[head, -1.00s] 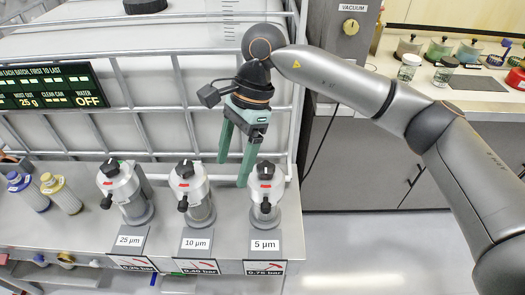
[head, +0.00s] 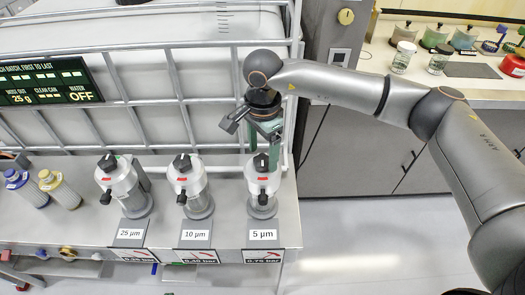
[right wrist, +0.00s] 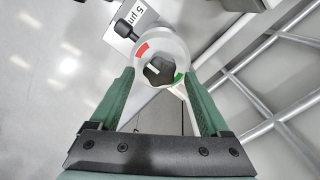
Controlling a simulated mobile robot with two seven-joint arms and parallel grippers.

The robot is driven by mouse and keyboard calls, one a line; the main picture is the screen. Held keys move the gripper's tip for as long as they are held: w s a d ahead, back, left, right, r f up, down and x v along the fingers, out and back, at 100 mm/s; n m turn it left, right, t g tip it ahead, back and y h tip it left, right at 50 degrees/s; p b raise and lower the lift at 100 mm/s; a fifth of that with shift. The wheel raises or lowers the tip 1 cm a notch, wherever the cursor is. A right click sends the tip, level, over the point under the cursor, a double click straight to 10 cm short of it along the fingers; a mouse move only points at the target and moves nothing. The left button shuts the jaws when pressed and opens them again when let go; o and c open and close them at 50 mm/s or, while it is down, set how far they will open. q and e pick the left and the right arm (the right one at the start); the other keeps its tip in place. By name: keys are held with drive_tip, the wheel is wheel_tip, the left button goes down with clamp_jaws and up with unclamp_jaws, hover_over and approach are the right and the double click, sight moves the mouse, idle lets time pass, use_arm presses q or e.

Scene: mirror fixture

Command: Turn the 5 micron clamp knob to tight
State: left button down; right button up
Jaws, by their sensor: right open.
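Contact cannot be told. In the head view the right gripper (head: 265,145) is just above and behind the knob. My left gripper is out of view.
The 10 µm housing (head: 190,190) and 25 µm housing (head: 125,190) stand to the left on the same grey shelf. A metal cage (head: 170,85) rises close behind. Open floor is at right.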

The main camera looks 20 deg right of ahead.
drive_tip(key=shift+f, duration=0.65)
clamp_jaws()
